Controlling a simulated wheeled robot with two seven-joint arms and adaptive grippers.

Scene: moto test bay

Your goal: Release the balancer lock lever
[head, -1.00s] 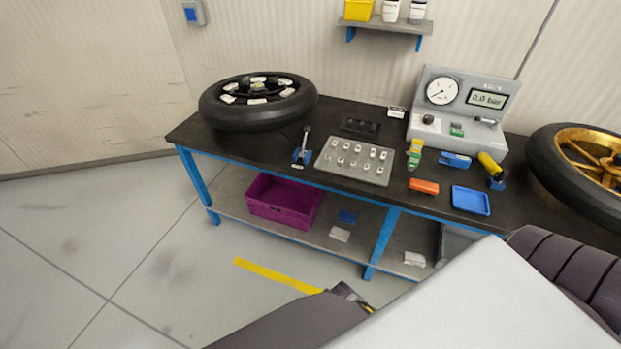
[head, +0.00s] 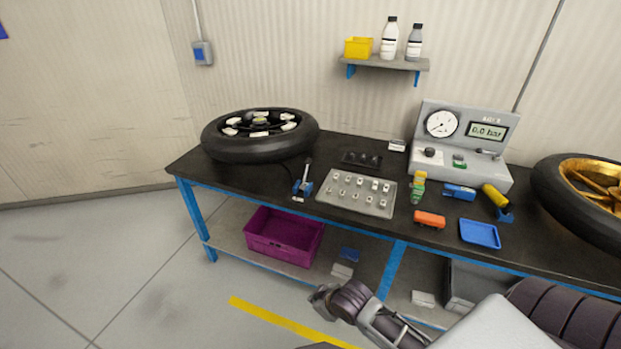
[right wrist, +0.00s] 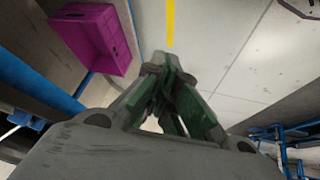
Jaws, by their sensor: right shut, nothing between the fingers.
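Two lever-like fixtures stand on the black workbench (head: 285,166); I cannot tell for sure which is the balancer lock lever. One has a blue base and a dark upright lever (head: 307,172), at the front left beside the tyre. The other is a yellow-handled lever (head: 494,195) tilted on a blue base at the right. My right gripper (head: 323,297) is low in front of the bench, below the tabletop and apart from both levers. In the right wrist view its green-padded fingers (right wrist: 166,75) are shut and empty, above the floor. My left gripper is out of view.
A black-rimmed wheel (head: 258,148) lies at the bench's left, a gold-rimmed wheel (head: 545,190) at the right. A grey gauge unit (head: 460,160) stands at the back. A grey tray (head: 330,200) holds small pieces. A purple crate (head: 284,240) sits on the lower shelf.

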